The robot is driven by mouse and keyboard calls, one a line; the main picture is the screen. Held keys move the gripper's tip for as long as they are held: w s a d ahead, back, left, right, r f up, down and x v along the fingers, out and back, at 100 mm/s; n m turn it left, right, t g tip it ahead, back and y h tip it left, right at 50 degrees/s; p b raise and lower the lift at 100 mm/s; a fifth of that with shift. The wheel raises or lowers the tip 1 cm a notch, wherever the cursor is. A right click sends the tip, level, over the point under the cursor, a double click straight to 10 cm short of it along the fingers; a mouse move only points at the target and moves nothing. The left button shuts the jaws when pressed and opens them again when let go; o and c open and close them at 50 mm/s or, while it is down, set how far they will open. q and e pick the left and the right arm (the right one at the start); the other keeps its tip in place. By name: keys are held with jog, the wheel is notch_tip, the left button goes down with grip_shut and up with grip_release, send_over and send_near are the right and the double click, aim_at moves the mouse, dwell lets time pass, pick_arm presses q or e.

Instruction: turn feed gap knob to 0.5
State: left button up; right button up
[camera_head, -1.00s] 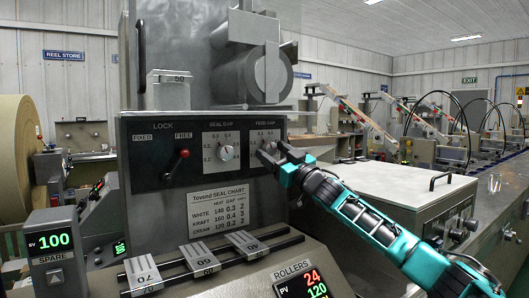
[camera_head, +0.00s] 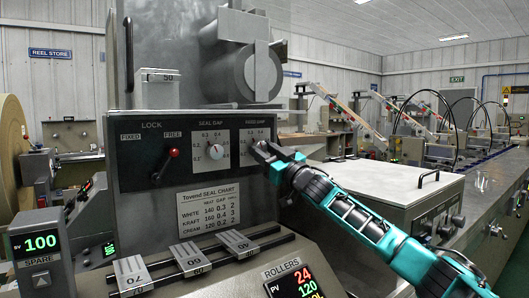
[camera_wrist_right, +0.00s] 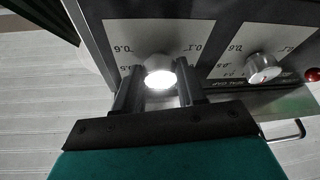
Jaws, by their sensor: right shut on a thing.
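The feed gap knob (camera_wrist_right: 160,70) is a round, brightly lit knob on a white dial plate (camera_wrist_right: 140,37) with printed numbers. My right gripper (camera_wrist_right: 155,90) is shut on this knob, with one dark finger on each side. In the head view, my right gripper (camera_head: 260,152) reaches the feed gap dial plate (camera_head: 258,134) from the lower right and covers the knob. The knob's pointer is hidden or washed out, so its setting cannot be read. My left gripper is not in view.
The seal gap knob (camera_head: 216,152) stands on its own white dial just left of the feed gap dial. A red-tipped lock lever (camera_head: 172,154) is further left. The seal chart (camera_head: 208,206) is below. A grey box with a handle (camera_head: 400,188) stands to the right.

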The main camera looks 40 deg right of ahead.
jog(key=shift+f+m, duration=0.1)
jog(key=shift+m, duration=0.3)
jog(key=m+h, duration=0.1)
jog(key=m, duration=0.2)
jog(key=m+h, duration=0.2)
jog(key=m, duration=0.1)
jog(key=m+h, duration=0.2)
jog(key=m, duration=0.1)
jog(key=shift+a+r+g, duration=0.2)
jog(key=shift+a+g, duration=0.1)
jog(key=m+g+h+p, duration=0.1)
jog(key=m, duration=0.2)
jog(key=m+h+p, duration=0.1)
jog(key=m+p, duration=0.1)
jog(key=m, duration=0.1)
jog(key=shift+w+a+r+m+g+h, duration=0.1)
jog(key=shift+a+m+g+h, duration=0.05)
jog(key=shift+m+g+h, duration=0.2)
jog(key=shift+m+g+h+p, duration=0.4)
jog(key=shift+m+g+h, duration=0.05)
jog(key=shift+m, duration=0.7)
jog(key=shift+r+m+g+h, duration=0.15)
jog(key=shift+m+g, duration=0.35)
jog(key=shift+m, duration=0.8)
jog(key=shift+f+m+g+h, duration=0.15)
jog(key=shift+m+g, duration=0.35)
jog(key=shift+m, duration=0.8)
jog(key=shift+r, duration=0.1)
